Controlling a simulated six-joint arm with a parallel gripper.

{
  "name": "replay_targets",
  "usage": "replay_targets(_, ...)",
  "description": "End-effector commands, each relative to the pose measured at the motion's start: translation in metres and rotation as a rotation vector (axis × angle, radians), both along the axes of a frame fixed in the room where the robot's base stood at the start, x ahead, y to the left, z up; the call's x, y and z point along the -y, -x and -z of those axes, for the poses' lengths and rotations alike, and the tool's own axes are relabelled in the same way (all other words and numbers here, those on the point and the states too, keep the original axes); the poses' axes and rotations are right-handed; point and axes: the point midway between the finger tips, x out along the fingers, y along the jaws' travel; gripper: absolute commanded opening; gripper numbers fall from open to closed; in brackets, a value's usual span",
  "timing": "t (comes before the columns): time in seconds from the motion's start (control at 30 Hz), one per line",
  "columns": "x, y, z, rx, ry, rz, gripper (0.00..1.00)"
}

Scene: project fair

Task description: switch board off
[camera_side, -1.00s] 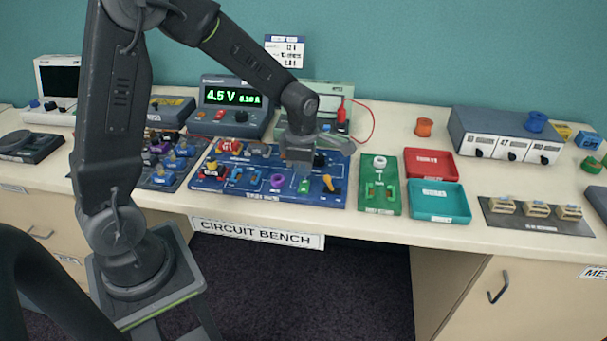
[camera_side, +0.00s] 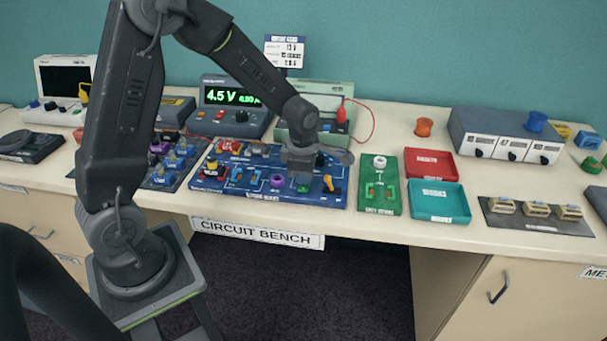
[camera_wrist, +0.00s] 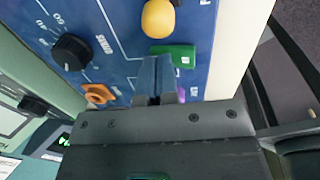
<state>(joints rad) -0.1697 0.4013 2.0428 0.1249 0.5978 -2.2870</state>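The blue circuit board (camera_side: 225,188) lies on the bench and carries several colored parts. It fills much of the wrist view (camera_wrist: 115,20). My gripper (camera_side: 300,180) is low over its right half. In the wrist view the fingers (camera_wrist: 154,62) look closed together, with nothing seen between them. A green block (camera_wrist: 175,55) lies right beside the fingertips; I cannot tell whether they touch. A yellow-orange lever (camera_side: 328,184) is just right of my gripper, and its rounded end (camera_wrist: 158,18) shows in the wrist view. The power supply display (camera_side: 232,97) reads 4.5 V and about 0.00 A.
A black knob (camera_wrist: 72,52) and an orange part (camera_wrist: 98,94) sit near my gripper. A green board (camera_side: 378,200), a red tray (camera_side: 432,165) and a teal tray (camera_side: 438,202) are to the right. A red cable (camera_side: 372,118) arcs behind.

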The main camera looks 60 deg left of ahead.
Motion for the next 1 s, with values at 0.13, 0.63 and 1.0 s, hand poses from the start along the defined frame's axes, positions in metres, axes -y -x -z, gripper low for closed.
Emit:
replay_targets(0.13, 0.004, 0.005, 0.003, -0.007, 0.001, 0.002, 0.00)
replay_targets(0.63, 0.012, 0.012, -0.002, -0.006, 0.001, 0.002, 0.00)
replay_targets(1.0, 0.014, 0.014, -0.034, 0.000, 0.000, 0.001, 0.00)
